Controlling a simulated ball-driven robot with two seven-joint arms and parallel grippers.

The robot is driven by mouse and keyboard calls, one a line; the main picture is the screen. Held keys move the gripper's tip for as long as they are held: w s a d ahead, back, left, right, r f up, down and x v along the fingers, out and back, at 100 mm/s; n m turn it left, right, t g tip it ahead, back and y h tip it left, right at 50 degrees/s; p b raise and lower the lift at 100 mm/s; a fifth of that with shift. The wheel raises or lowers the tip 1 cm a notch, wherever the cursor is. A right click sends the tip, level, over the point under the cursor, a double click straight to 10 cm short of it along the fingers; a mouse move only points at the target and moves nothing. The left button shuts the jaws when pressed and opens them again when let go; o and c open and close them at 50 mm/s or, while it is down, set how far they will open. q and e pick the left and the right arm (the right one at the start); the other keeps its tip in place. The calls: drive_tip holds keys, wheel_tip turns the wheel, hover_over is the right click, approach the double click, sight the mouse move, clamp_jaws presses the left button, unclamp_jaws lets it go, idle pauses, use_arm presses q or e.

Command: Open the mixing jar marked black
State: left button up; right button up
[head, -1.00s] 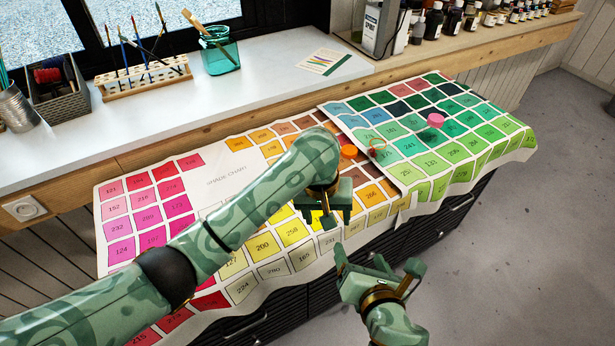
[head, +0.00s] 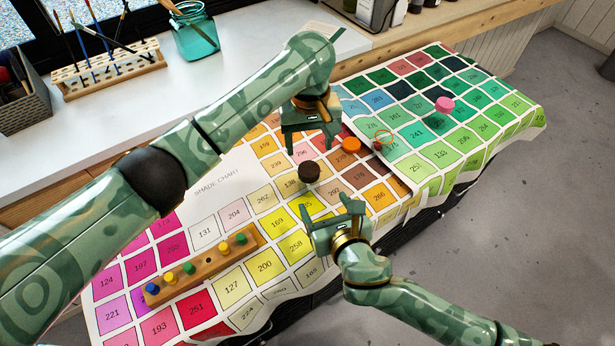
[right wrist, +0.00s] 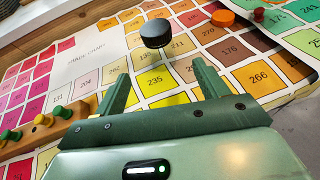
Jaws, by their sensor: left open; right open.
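A small round jar with a black lid (head: 309,171) stands on the shade chart (head: 215,185) in the head view. It also shows in the right wrist view (right wrist: 156,33), beyond and between the right fingertips. Whether it bears a mark is too small to tell. My left gripper (head: 312,150) is open and empty, just behind and above the jar, fingers pointing down. My right gripper (head: 330,212) is open and empty, on the near side of the jar. Its fingers point toward the jar, apart from it.
An orange-lidded jar (head: 351,145) stands right of the black one, with a small red item (head: 378,147) beside it. A pink-lidded jar (head: 445,104) is farther right. A wooden block with coloured pegs (head: 205,265) lies at front left. A brush rack (head: 108,75) stands behind.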

sight(307, 177)
drive_tip(key=x, duration=1.3)
drive_tip(key=shift+w+f, duration=0.1)
